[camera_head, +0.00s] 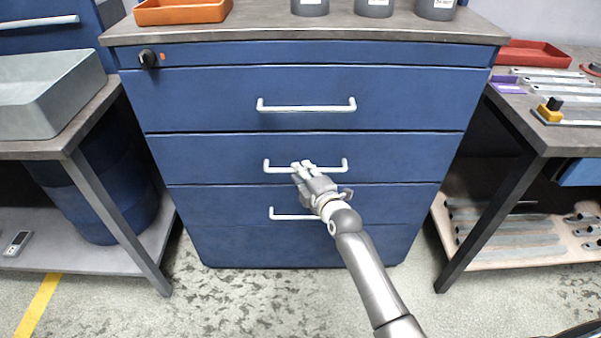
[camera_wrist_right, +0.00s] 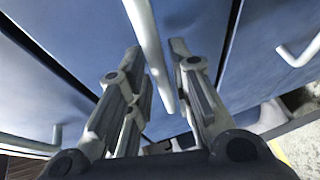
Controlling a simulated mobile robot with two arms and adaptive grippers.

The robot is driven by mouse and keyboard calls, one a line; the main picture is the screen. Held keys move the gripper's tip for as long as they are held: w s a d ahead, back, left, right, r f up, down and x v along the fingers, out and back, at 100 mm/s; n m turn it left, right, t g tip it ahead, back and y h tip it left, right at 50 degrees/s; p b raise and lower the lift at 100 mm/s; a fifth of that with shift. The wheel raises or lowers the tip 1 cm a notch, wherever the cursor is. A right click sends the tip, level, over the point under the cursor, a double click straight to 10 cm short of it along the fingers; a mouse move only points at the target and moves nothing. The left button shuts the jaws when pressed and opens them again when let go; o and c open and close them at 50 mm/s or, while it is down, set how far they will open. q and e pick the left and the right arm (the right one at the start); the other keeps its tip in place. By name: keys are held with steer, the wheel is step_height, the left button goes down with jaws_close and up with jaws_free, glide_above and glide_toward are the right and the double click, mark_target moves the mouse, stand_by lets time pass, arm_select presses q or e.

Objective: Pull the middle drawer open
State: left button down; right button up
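The blue cabinet's middle drawer (camera_head: 215,158) is flush with the drawers above and below it. Its white bar handle (camera_head: 336,168) also shows in the right wrist view (camera_wrist_right: 150,45). My right gripper (camera_head: 304,166) is at this handle, covering part of it in the head view. In the right wrist view the gripper's two fingers (camera_wrist_right: 155,52) stand apart, with the handle bar running between them. A gap shows on either side of the bar, so the gripper is open around it. My left gripper is out of view.
The upper drawer handle (camera_head: 306,107) and lower drawer handle (camera_head: 288,214) sit above and below. An orange tray (camera_head: 182,11) and several grey containers stand on the cabinet top. Side tables (camera_head: 60,148) flank the cabinet. The floor in front (camera_head: 240,300) is clear.

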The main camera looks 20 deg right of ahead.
steer(key=shift+x, duration=0.85)
jaws_close()
